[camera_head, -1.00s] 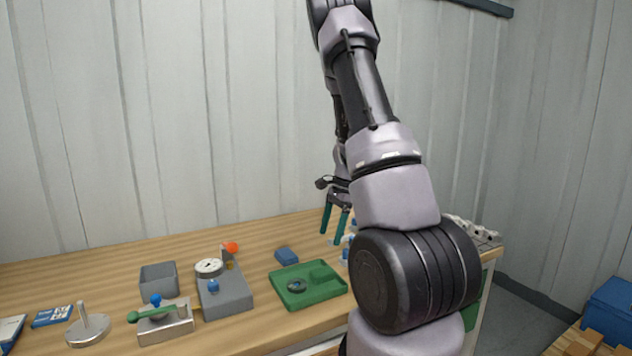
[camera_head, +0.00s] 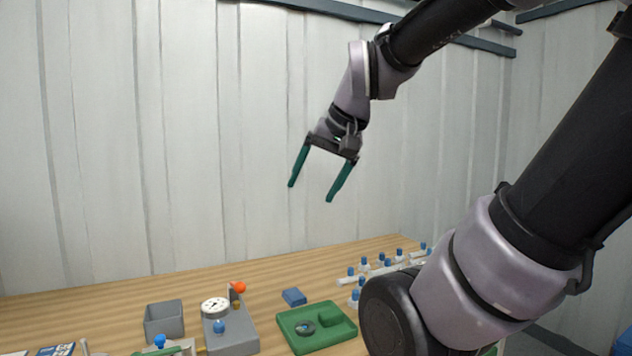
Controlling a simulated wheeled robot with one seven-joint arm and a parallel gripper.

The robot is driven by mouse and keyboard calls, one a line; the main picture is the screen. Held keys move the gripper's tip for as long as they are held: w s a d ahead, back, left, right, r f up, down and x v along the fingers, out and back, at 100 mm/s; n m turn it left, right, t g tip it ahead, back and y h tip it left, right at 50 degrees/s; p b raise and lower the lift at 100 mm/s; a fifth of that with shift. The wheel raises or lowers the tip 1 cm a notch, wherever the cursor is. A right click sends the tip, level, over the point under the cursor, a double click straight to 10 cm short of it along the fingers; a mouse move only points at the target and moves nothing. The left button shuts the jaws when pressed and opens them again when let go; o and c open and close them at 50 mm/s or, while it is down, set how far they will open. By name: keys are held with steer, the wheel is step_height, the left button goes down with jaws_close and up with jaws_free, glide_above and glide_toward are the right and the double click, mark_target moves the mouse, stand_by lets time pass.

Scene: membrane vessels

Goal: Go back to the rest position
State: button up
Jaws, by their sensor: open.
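My gripper (camera_head: 311,194) is open, with two green fingers spread apart and nothing between them. It hangs in the air well above the back of the wooden bench (camera_head: 120,288), in front of the pale panelled wall. My arm reaches in from the upper right of the view. My gripper touches nothing.
My arm hides the bench's right end. The air around my gripper is clear.

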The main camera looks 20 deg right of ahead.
steer(key=shift+s+a+r+n+t, duration=0.1)
steer(key=shift+s+r+n+t, duration=0.1)
steer(key=shift+s, duration=0.2)
steer(key=shift+s+a+r+n+t, duration=0.1)
steer(key=shift+s+n, duration=0.1)
steer(key=shift+s, duration=0.15)
stand_by(0.8)
